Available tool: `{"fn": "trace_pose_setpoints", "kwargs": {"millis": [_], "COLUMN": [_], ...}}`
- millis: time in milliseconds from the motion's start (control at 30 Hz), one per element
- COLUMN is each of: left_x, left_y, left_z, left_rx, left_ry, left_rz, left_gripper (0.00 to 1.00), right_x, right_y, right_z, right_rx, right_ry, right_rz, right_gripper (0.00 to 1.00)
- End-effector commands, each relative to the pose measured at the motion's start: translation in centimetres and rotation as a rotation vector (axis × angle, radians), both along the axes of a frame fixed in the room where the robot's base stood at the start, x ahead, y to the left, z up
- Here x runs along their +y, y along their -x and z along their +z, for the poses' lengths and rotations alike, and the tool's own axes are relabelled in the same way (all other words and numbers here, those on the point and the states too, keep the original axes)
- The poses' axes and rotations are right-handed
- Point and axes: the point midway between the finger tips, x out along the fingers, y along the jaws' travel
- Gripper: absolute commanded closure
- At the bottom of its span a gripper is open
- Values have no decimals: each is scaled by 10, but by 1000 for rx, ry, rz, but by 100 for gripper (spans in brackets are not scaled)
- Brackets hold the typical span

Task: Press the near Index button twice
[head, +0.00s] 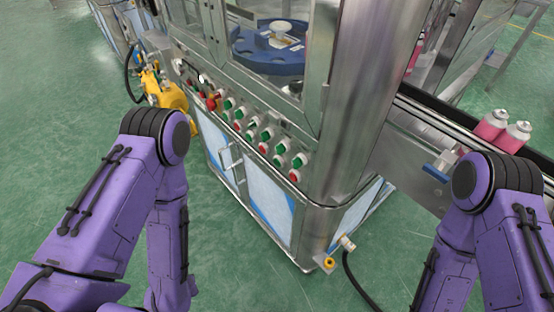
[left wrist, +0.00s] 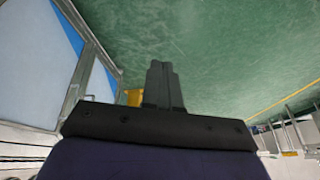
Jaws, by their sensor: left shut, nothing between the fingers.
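The button panel (head: 246,119) runs along the front of the steel machine in the head view, with rows of green and red buttons. A green button (head: 299,160) and a red button (head: 295,176) sit at its near end. The labels are too small to read, so I cannot tell which one is Index. My left gripper (left wrist: 163,84) shows in the left wrist view with its fingers together and nothing between them, pointing over the green floor. It is outside the head view and touches no button that I can see. My right gripper is out of view.
Below the panel are white and blue cabinet doors (head: 268,188); a door also shows in the left wrist view (left wrist: 42,48). A yellow device (head: 168,94) stands at the panel's far end. Pink cans (head: 491,124) stand on the conveyor at right. A black hose (head: 362,283) crosses the floor.

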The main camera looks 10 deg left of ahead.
Motion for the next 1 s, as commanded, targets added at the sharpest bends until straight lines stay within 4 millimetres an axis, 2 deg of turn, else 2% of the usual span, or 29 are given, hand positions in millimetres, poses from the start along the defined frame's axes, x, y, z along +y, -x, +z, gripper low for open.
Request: {"fn": "trace_pose_setpoints", "kwargs": {"millis": [67,133,167,233,267,300,333,400,433,500,600,700,833,1000], "left_x": [-8,-27,-40,-80,-99,-122,-137,-160,-166,-168,-155,-137,-120,-116], "left_y": [1,2,1,-7,-15,-29,-43,-79,-97,-137,-186,-219,-240,-246], "left_z": [-1,-3,-3,0,5,13,21,44,55,82,117,144,164,168], "left_rx": [1,6,7,-2,-14,-37,-60,-126,-160,-244,-362,-456,-526,-544], "left_ry": [27,97,141,277,343,432,496,627,676,772,866,919,949,956], "left_rz": [16,54,79,159,199,255,295,386,422,499,582,634,668,676], "left_gripper": [100,100,100,100,100,100,100,100,100,100,100,100,100,100], "right_x": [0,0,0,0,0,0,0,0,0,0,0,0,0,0], "right_y": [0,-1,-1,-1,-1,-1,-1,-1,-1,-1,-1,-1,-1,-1], "right_z": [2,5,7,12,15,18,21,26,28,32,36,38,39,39], "right_rx": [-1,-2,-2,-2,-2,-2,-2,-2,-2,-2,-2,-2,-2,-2], "right_ry": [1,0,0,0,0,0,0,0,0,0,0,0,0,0], "right_rz": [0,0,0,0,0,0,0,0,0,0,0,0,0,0], "right_gripper": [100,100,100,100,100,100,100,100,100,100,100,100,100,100]}}
